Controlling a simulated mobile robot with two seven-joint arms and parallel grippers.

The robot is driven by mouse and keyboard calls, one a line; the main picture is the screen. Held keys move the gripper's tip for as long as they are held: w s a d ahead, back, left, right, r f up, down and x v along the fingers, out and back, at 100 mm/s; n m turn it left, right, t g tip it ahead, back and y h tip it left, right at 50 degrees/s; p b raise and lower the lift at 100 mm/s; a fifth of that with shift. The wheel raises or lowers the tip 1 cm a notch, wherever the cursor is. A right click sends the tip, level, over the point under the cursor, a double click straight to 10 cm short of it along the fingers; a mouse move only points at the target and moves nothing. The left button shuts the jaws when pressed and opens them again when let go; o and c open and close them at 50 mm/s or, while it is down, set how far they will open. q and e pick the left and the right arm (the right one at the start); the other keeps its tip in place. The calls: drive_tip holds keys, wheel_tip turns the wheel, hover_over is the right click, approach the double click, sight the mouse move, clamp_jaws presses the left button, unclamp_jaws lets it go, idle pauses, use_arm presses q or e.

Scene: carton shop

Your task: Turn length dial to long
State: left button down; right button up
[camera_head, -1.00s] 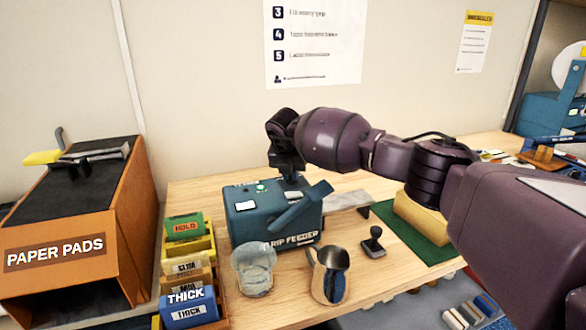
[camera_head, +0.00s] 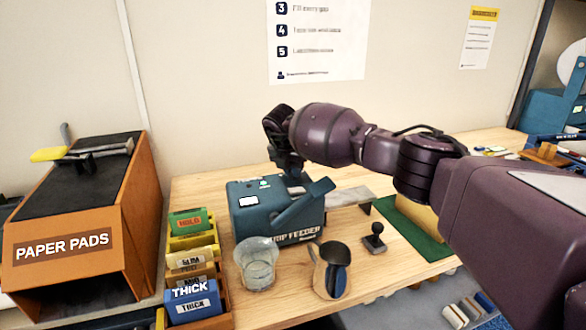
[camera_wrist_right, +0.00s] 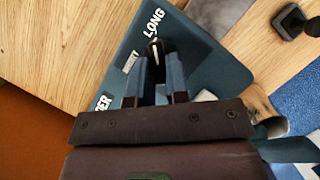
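The teal strip feeder (camera_head: 250,222) stands on the wooden table, with a lever slanting across its front. My right gripper (camera_head: 287,170) reaches down to the top back of the feeder in the head view. In the right wrist view, my right gripper (camera_wrist_right: 157,78) has its two fingers close about the black length dial (camera_wrist_right: 153,48), and they appear shut on it. The dial's white mark points roughly toward the LONG label (camera_wrist_right: 153,22). A second, blurred label (camera_wrist_right: 131,61) lies left of the dial. The fingers hide part of the dial. My left gripper is not in view.
A glass cup (camera_head: 257,264) and a metal jug (camera_head: 331,270) stand before the feeder. A black stamp-like piece (camera_head: 374,238) stands to the right near a green mat (camera_head: 425,238). Labelled blocks (camera_head: 192,303) and the paper pads box (camera_head: 125,215) are at the left.

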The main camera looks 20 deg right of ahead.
drive_tip(key=o, duration=0.4)
drive_tip(key=shift+r, duration=0.25)
drive_tip(key=v, duration=1)
drive_tip(key=shift+r+p, duration=0.15)
drive_tip(key=shift+p, duration=0.3)
drive_tip(key=shift+a, duration=0.1)
